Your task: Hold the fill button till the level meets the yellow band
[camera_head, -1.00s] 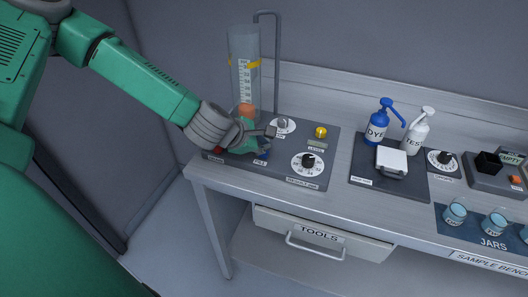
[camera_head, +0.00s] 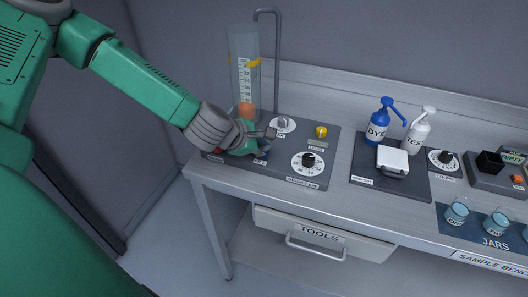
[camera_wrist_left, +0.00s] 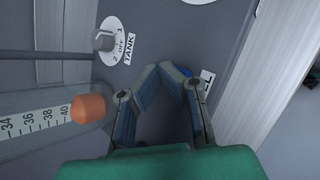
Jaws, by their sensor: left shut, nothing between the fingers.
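A clear level tube (camera_head: 245,85) with a number scale stands at the back left of the bench. A yellow band (camera_head: 258,62) rings its upper part. An orange float (camera_head: 246,109) sits low in the tube, well below the band; it also shows in the left wrist view (camera_wrist_left: 88,108). My left gripper (camera_head: 270,133) is shut and empty over the dark panel in front of the tube. In the left wrist view its fingertips (camera_wrist_left: 172,72) are at the blue fill button (camera_wrist_left: 184,71), mostly hidden behind them. I cannot tell whether they press it. My right gripper is not in view.
A bent pipe (camera_head: 277,60) rises behind. Blue and white pump bottles (camera_head: 378,125) and jars (camera_head: 457,213) stand further right.

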